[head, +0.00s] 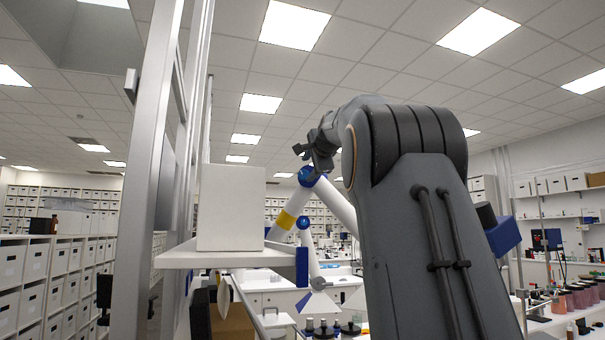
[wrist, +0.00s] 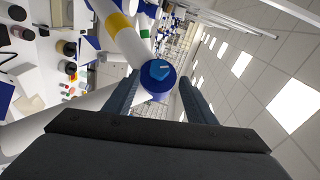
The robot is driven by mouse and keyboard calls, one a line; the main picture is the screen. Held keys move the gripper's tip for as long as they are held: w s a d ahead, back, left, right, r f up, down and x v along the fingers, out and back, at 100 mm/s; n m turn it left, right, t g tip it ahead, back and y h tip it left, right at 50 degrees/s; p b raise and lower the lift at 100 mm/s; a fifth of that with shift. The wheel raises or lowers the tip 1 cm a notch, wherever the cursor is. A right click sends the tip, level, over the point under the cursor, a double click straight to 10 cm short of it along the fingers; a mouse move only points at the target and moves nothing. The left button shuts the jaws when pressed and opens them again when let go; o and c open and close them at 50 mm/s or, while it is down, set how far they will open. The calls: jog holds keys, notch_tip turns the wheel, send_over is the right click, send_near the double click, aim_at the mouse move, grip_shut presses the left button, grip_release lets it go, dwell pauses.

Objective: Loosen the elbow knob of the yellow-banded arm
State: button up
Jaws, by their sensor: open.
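The yellow-banded arm (head: 285,219) is white with a yellow band and rises to a blue elbow joint (head: 307,178) in the head view. In the wrist view its yellow band (wrist: 118,23) is at the top, and the blue elbow knob (wrist: 159,70) faces the camera on a darker blue joint. My gripper (wrist: 163,78) is open, with one finger on each side of the knob in the picture. I cannot tell how far the fingertips are from it in depth. In the head view my gripper (head: 318,152) is just above the elbow, and its fingertips are hard to make out.
Another white arm with a blue joint (head: 303,223) stands behind. A white box (head: 231,208) sits on a shelf (head: 215,259) at the left, beside a metal post (head: 148,190). Small jars (head: 322,326) stand on a bench below.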

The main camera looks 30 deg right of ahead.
aim_at(305, 174)
jog(key=shift+p+x, duration=1.6)
jog(key=shift+x, duration=1.45)
jog(key=shift+d, duration=0.15)
jog(key=c, duration=1)
